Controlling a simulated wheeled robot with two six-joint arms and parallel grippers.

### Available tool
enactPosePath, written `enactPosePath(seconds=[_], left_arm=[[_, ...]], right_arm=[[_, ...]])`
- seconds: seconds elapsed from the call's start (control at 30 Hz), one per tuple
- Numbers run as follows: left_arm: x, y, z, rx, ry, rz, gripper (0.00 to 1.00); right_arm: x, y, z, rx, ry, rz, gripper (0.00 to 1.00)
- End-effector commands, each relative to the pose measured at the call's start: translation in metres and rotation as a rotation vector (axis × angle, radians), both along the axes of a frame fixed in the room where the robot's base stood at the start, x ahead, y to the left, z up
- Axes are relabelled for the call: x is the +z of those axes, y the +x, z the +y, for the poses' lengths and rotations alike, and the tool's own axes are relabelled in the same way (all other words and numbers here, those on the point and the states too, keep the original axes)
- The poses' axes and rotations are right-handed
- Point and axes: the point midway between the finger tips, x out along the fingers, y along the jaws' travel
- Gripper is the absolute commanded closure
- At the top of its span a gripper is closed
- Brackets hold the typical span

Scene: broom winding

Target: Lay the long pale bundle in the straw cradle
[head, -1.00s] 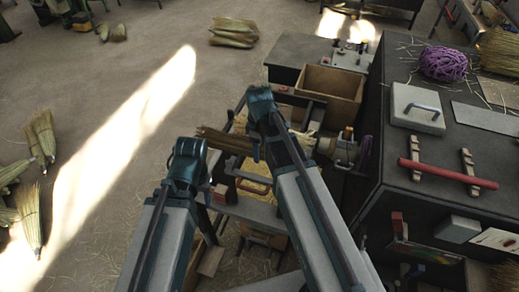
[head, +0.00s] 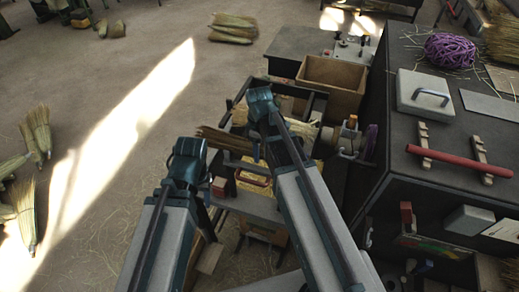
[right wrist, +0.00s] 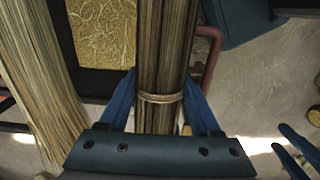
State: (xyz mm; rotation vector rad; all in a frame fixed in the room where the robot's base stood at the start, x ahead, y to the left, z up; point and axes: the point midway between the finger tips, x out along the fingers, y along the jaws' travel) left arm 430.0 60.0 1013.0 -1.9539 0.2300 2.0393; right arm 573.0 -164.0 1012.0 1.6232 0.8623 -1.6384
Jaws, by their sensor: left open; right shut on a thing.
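My right gripper (head: 257,152) is shut on a long tan-brown straw bundle (head: 226,140), tied with a thin band. In the right wrist view this bundle (right wrist: 162,55) runs upright between the blue fingers. A bed of yellow straw in a dark frame, apparently the straw cradle (right wrist: 103,35), lies below and to its left there. In the head view this straw (head: 258,172) shows partly beneath my arms. A paler straw bunch (right wrist: 38,85) is at the left of the wrist view. My left gripper (head: 188,178) is open, left of the held bundle; its fingers are mostly hidden.
A winding machine (head: 350,138) stands right of the bundle, beside a wooden box (head: 332,85). A dark workbench (head: 400,125) fills the right, with a purple twine ball (head: 450,52) and a red bar (head: 445,160). Brooms (head: 38,130) lie on the floor at left.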

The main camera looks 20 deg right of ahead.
Motion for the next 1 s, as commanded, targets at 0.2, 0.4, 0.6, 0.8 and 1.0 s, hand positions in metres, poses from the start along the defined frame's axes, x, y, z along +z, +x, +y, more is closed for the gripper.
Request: enactPosePath(seconds=[0.2,0.4,0.6,0.8,1.0], left_arm=[[0.000,0.000,0.000,0.000,0.000,0.000,0.50],[0.000,0.000,0.000,0.000,0.000,0.000,0.50],[0.000,0.000,0.000,0.000,0.000,0.000,0.50],[0.006,0.000,0.000,0.000,0.000,0.000,0.50],[0.024,0.000,0.000,-0.001,0.000,0.000,0.50]], right_arm=[[0.000,0.000,0.000,0.000,0.000,0.000,0.23],[0.000,0.000,0.000,0.000,0.000,0.000,0.01],[0.000,0.000,0.000,0.000,0.000,0.000,0.01],[0.006,0.000,0.000,0.000,0.000,0.000,0.01],[0.024,0.000,0.000,0.000,0.000,0.000,0.01]])
